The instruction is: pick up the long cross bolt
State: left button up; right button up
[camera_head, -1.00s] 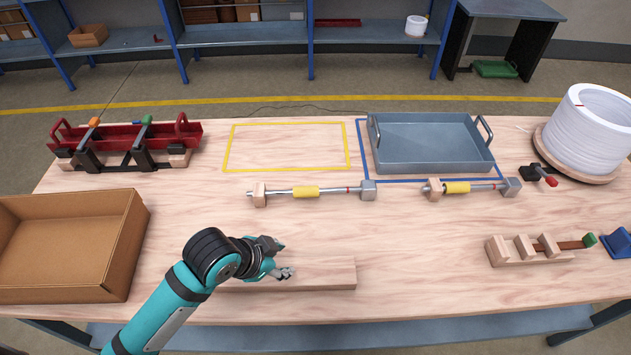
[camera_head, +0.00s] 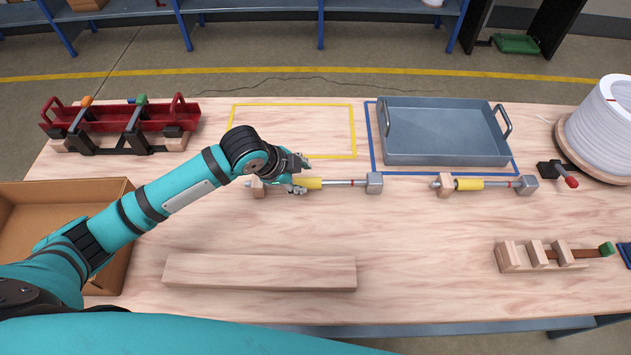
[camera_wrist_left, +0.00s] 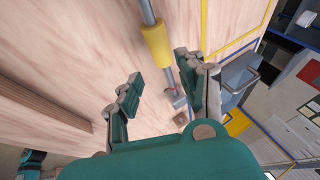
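The long cross bolt (camera_head: 340,183) lies across the table. It has a metal rod, a yellow sleeve, a wooden block at its left end and a grey metal block at its right end. My left gripper (camera_head: 300,175) is over its left part, hiding some of the rod near the wooden block. In the left wrist view the bolt's yellow sleeve (camera_wrist_left: 157,45) shows just beyond the fingers. The left gripper (camera_wrist_left: 158,85) is open there, with the rod's line running between its separated fingers; contact cannot be told. My right gripper is not in view.
A shorter similar bolt (camera_head: 468,184) lies to the right. A blue-grey tray (camera_head: 445,152) stands behind. A wooden beam (camera_head: 260,272) lies in front, a cardboard box (camera_head: 120,235) at left, a red rack (camera_head: 105,125) at back left. The yellow-outlined area (camera_head: 290,128) is clear.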

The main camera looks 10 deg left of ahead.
aim_at(314, 182)
pick_arm(q)
jog(key=x, duration=0.3)
jog(key=shift+w+d+f, duration=0.15)
jog(key=shift+d+f, duration=0.05)
jog(key=shift+f, duration=0.1)
jog(key=x, duration=0.4)
jog(key=shift+w+d+p, duration=0.1)
jog(key=shift+w+p, duration=0.1)
jog(key=shift+p, duration=0.15)
jog(key=shift+w+d+f, duration=0.15)
jog(key=shift+w+f, duration=0.05)
jog(key=shift+f, duration=0.15)
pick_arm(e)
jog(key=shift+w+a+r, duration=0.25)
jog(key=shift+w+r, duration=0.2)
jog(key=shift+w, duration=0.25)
pick_arm(q)
jog(key=shift+r, duration=0.1)
grip_shut()
